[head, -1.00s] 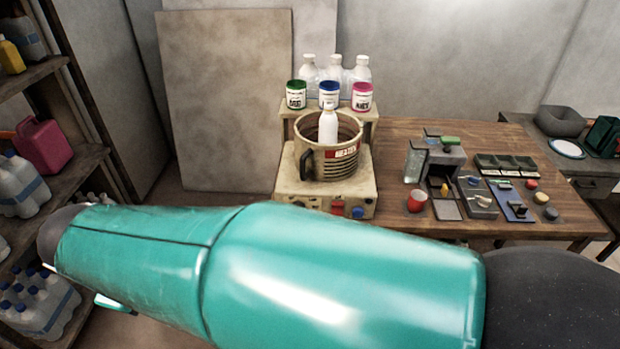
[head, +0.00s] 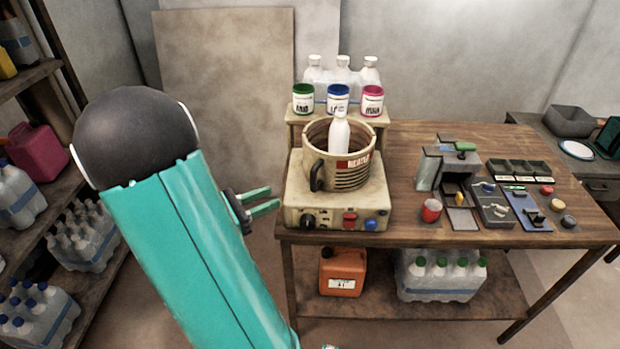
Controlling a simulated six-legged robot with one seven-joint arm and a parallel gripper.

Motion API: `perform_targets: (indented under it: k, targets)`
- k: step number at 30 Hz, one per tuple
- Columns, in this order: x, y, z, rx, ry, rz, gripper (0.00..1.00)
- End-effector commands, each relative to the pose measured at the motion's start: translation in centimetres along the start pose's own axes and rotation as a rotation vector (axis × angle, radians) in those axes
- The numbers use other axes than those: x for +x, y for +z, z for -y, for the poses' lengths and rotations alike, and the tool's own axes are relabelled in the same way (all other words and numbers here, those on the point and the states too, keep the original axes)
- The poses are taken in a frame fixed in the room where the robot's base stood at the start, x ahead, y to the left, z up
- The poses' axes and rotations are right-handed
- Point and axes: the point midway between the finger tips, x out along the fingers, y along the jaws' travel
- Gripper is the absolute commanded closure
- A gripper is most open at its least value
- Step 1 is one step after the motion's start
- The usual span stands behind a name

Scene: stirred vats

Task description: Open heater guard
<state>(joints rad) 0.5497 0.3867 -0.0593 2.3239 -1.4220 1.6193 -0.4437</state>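The heater (head: 330,187) is a beige box with a black knob, a red switch and a blue button on its front, at the left end of the wooden table. On it stands a round beige slotted guard (head: 352,178) with a red label and a black handle (head: 317,176) at its front left. A white bottle (head: 339,137) stands inside the guard, its lower part hidden by the rim. My gripper (head: 274,197) is left of the heater, apart from it. Its two teal fingers are spread with nothing between them.
Green-, blue- and pink-lidded jars (head: 337,98) stand on a shelf behind the heater. Small trays and parts, with a red cup (head: 431,210), fill the table's right half. An orange canister (head: 343,272) is below. Bottle shelves (head: 60,190) line the left.

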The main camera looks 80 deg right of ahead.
Motion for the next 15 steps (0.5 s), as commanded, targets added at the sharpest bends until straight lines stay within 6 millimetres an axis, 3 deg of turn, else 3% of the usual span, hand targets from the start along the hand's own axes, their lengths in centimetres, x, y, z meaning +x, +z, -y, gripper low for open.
perform_targets:
  k: [5, 15]
  targets:
    - [2.4, 0.0, 0.0, 0.001, -0.005, -0.003, 0.67]
    - [9.1, 0.0, -0.2, 0.003, -0.006, -0.004, 0.67]
